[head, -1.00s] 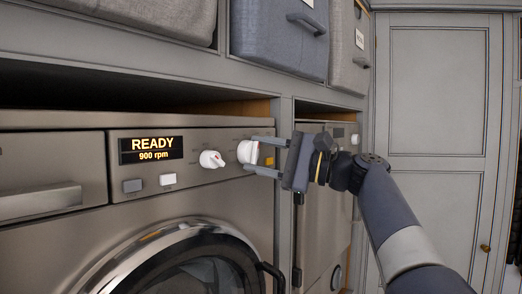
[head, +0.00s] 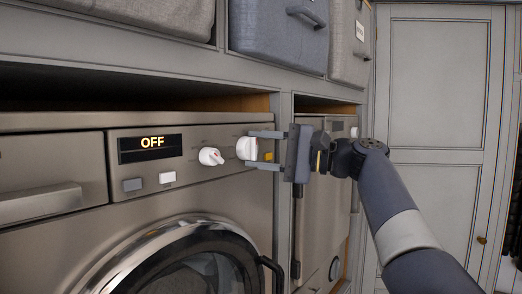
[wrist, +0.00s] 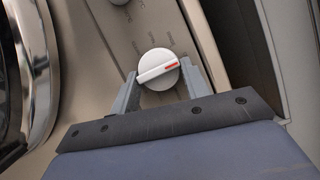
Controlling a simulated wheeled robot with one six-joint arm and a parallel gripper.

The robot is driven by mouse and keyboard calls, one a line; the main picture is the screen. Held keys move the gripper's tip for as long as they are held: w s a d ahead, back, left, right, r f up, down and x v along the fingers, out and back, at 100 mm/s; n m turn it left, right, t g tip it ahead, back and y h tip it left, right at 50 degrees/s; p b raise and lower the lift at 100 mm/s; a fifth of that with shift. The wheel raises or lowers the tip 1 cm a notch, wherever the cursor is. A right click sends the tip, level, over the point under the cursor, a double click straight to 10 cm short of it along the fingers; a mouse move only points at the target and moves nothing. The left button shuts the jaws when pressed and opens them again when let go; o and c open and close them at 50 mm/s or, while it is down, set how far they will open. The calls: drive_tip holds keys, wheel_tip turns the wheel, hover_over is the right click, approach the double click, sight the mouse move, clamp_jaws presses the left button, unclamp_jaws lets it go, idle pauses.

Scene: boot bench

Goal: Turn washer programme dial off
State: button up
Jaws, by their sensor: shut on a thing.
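The washer (head: 85,225) has a steel front with a round door. Its display (head: 150,146) reads OFF. A white dial (head: 247,148) sits at the right of the panel, and my gripper (head: 262,151) is shut on it, one finger on each side. In the wrist view the same dial (wrist: 156,68) has a raised grip bar with a red mark at its right end. My gripper (wrist: 158,88) has its fingers at the dial's left and right edges there. Small printed labels surround the dial but are too small to read.
A second white dial (head: 211,156) is left of the held one. Two small buttons, one grey (head: 132,185) and one white (head: 167,178), are below the display. Fabric bins (head: 280,35) stand on the shelf above. Another appliance (head: 325,200) is to the right.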

drive_tip(key=o, duration=1)
drive_tip(key=b+v, duration=0.2)
drive_tip(key=v, duration=0.8)
drive_tip(key=shift+s+d, duration=0.1)
drive_tip(key=shift+d, duration=0.3)
drive_tip(key=shift+a, duration=0.1)
drive_tip(key=p+x, duration=0.2)
drive_tip(key=x, duration=0.8)
drive_tip(key=shift+a, duration=0.4)
drive_tip(key=shift+f, duration=0.1)
drive_tip(key=shift+d+m, duration=0.1)
drive_tip(key=shift+m, duration=0.2)
